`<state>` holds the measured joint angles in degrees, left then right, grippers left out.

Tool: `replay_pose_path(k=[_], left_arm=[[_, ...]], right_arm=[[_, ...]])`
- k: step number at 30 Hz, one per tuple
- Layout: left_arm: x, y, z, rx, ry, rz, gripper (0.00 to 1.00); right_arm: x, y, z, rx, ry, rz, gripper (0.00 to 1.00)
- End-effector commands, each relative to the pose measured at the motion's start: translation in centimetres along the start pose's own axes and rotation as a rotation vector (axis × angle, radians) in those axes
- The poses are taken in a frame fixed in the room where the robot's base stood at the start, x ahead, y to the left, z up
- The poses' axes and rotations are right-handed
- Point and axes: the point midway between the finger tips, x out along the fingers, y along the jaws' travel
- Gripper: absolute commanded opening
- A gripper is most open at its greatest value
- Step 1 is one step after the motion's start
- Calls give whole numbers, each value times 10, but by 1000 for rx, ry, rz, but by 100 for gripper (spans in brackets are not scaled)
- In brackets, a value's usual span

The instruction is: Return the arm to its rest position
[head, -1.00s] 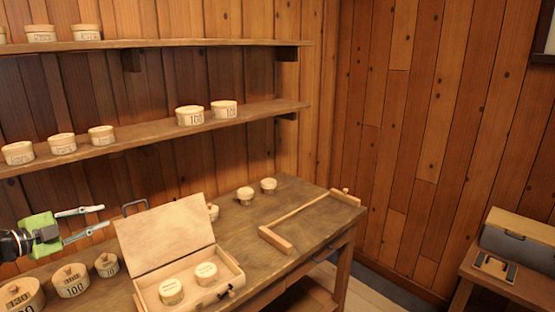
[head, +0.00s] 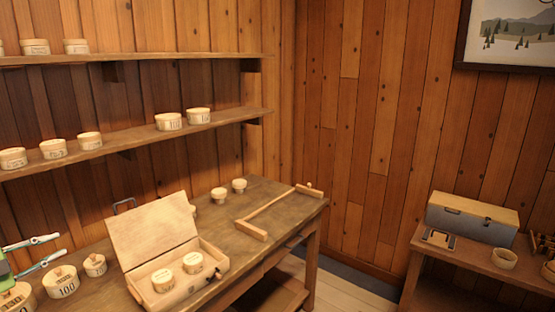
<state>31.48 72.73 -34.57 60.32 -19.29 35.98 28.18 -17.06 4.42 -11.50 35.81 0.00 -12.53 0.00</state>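My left gripper (head: 36,253) shows at the left edge of the head view, with its green body partly cut off by the frame. Its two fingers are spread apart with nothing between them. It hangs above the left end of the workbench (head: 232,256), over the lidded spools and left of the open wooden box (head: 216,259). My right gripper is not in view.
Two round pieces (head: 163,280) lie in the box, its lid raised. Lidded spools (head: 61,282) stand left of it. A wooden frame (head: 251,231) lies on the bench's right. Wall shelves (head: 215,118) hold several spools. A side table (head: 479,258) bears a toolbox (head: 471,217).

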Motion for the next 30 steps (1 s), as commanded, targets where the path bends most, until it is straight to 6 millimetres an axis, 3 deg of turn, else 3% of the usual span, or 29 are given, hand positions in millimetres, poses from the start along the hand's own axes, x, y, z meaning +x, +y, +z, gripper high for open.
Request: replay_pose_path(k=[11,14,17,20,23,25,30], left_arm=[[58,79,-38,-91,-11,-27,23],[74,114,-56,-140,-29,-37,23],[89,161,-80,-216,-63,-44,23],[94,224,-112,-330,-135,-42,23],[82,284,-142,-461,-246,-22,23],[64,323,-161,-552,-337,7,23],[-5,402,-201,-756,-578,120,23]], right_arm=[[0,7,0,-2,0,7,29],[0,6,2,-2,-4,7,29],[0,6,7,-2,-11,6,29],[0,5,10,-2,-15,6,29],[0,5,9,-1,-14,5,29],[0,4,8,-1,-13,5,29],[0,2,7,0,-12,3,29]])
